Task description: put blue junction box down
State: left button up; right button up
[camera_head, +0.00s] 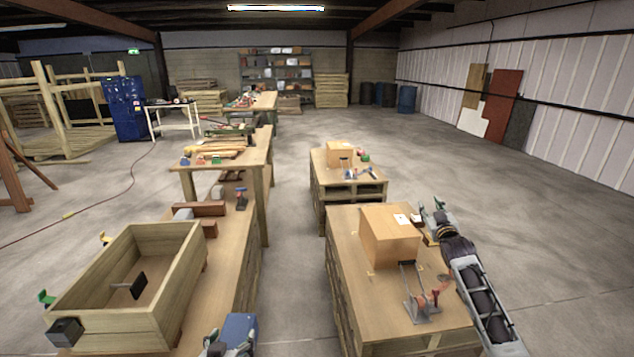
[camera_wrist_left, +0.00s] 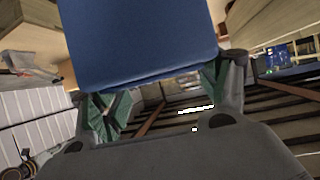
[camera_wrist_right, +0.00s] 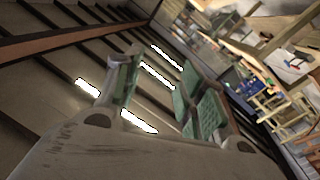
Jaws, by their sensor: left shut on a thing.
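The blue junction box (camera_head: 239,330) is at the bottom edge of the head view, partly cut off by the frame. It fills the top middle of the left wrist view (camera_wrist_left: 140,45). My left gripper (camera_head: 228,347) is shut on it, with its green-padded fingers on either side of the box. I cannot tell whether the box touches the bench below. My right gripper (camera_head: 431,210) is beside the cardboard box on the right bench. In the right wrist view its fingers (camera_wrist_right: 155,90) are apart with nothing between them.
A wooden crate (camera_head: 165,318) stands on the left bench (camera_head: 225,255), with a black part inside. The right bench (camera_head: 343,250) holds a cardboard box (camera_head: 388,240) and a red-and-grey fixture (camera_head: 421,303). A floor aisle (camera_head: 293,240) lies between the benches.

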jog(key=s+a+f+g, duration=0.1)
jog(key=s+f+g, duration=0.2)
jog(key=s+f, duration=0.95)
jog(key=s+f+g, duration=0.3)
jog(key=f, duration=1.8)
jog(key=s+a+f+g, duration=0.15)
jog(key=s+f, duration=0.55)
jog(key=f, duration=0.9)
jog(key=s+a+f+g, duration=0.1)
jog(key=s+f+g, duration=0.2)
jog(key=s+f, duration=0.5)
jog(key=s+a+f+g, duration=0.1)
jog(key=s+f+g, duration=0.2)
jog(key=s+f, duration=0.6)
jog(key=s+a+f+g, duration=0.2)
jog(key=s+f, duration=0.6)
jog(key=s, duration=2.7)
jog(key=shift+f+m+g, duration=0.4)
jog(key=shift+g, duration=0.35)
